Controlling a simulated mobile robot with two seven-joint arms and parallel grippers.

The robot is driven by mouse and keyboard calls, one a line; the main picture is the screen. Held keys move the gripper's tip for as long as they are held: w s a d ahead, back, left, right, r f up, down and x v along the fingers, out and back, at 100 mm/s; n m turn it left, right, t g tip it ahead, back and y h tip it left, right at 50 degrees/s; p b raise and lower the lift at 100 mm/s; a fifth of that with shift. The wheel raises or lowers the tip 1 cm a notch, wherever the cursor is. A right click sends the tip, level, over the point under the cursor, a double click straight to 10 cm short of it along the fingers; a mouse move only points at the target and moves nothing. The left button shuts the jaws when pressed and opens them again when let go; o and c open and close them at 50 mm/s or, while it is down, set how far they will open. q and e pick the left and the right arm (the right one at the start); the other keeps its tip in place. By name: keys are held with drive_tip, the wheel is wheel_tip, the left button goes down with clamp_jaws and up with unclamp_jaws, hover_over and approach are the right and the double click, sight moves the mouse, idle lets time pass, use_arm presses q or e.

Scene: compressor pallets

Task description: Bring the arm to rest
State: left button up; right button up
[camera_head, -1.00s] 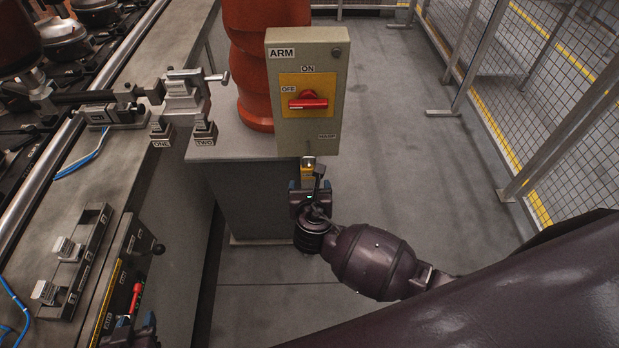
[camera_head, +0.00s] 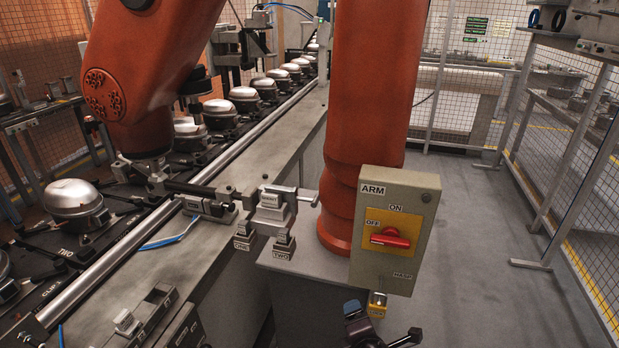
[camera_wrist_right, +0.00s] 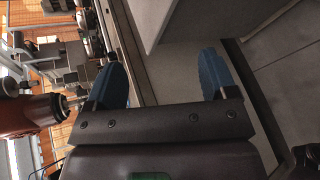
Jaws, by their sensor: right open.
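A grey switch box labelled ARM (camera_head: 395,230) stands beside the orange robot arm's base (camera_head: 370,120). Its red handle (camera_head: 390,238) lies level, toward the OFF label. A small yellow padlock-like piece (camera_head: 377,303) is at the box's lower edge; I cannot tell whether it is fastened to the hasp. The orange arm's front link (camera_head: 140,70) reaches down over the line at the left. My right gripper (camera_head: 357,316) is just below the box, partly cut off by the frame. The right wrist view shows its blue fingers (camera_wrist_right: 161,72) wide apart with nothing between them. My left gripper is out of view.
Metal blocks tagged ONE (camera_head: 244,240) and TWO (camera_head: 283,247) stick out from the bench edge left of the box. Silver-domed compressors (camera_head: 75,203) line the conveyor. Mesh fencing (camera_head: 590,230) closes the right side. The floor (camera_head: 480,240) right of the box is clear.

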drive_tip(key=s+d+f+m, duration=0.2)
drive_tip(key=s+d+m, duration=0.6)
drive_tip(key=s+m, duration=0.2)
drive_tip(key=s+d+f+m+g, duration=0.1)
drive_tip(key=s+d+f+m, duration=0.1)
drive_tip(key=s+d+m, duration=0.6)
drive_tip(key=s+m, duration=0.2)
drive_tip(key=m, duration=0.1)
drive_tip(key=shift+d+f+m+h, duration=0.25)
drive_tip(key=shift+m+h, duration=0.05)
drive_tip(key=shift+m, duration=0.1)
